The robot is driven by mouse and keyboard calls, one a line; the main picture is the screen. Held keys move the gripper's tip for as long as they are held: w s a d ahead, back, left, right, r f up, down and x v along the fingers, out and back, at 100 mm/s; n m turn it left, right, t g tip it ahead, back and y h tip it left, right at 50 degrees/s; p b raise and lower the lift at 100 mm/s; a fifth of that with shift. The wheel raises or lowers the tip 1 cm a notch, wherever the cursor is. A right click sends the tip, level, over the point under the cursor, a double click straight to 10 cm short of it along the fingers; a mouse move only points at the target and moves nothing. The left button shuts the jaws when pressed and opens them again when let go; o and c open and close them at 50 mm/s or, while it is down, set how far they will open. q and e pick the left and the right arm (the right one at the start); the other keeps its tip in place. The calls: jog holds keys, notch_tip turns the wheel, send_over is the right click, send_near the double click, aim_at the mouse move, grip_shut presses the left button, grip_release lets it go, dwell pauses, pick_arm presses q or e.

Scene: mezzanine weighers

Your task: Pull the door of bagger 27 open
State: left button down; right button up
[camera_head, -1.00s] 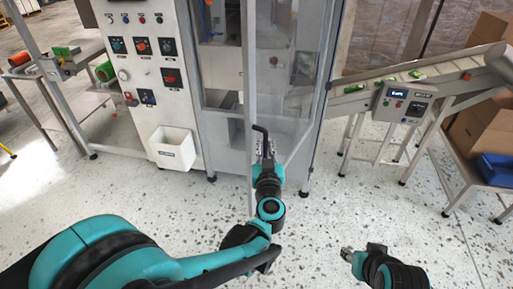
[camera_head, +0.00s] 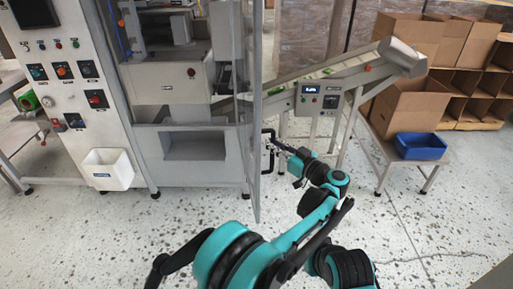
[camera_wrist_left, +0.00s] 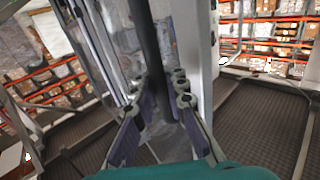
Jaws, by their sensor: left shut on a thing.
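The bagger (camera_head: 185,110) is a grey cabinet with its front open, and the inside shows. Its clear door (camera_head: 256,110) stands swung out, seen nearly edge-on. The black bar handle (camera_head: 266,158) is on the door's right side in this view. My left gripper (camera_head: 278,146) is shut on the handle. In the left wrist view the dark handle bar (camera_wrist_left: 148,45) runs between the two fingers of the left gripper (camera_wrist_left: 160,92). No number is readable on the bagger. My right gripper does not show.
A control panel (camera_head: 65,75) with a white bin (camera_head: 107,169) stands left of the opening. A conveyor (camera_head: 300,82) with a display box (camera_head: 319,97) is behind the door. A blue tray (camera_head: 420,146) and cardboard boxes (camera_head: 409,103) are at right. Speckled floor is clear in front.

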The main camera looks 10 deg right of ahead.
pick_arm(q)
jog(key=shift+w+d, duration=0.15)
jog(key=shift+d, duration=1.2)
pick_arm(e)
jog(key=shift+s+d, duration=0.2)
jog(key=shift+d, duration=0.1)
pick_arm(q)
jog(key=c, duration=1.5)
grip_release()
jog(key=shift+c, duration=0.2)
jog(key=shift+r, duration=0.1)
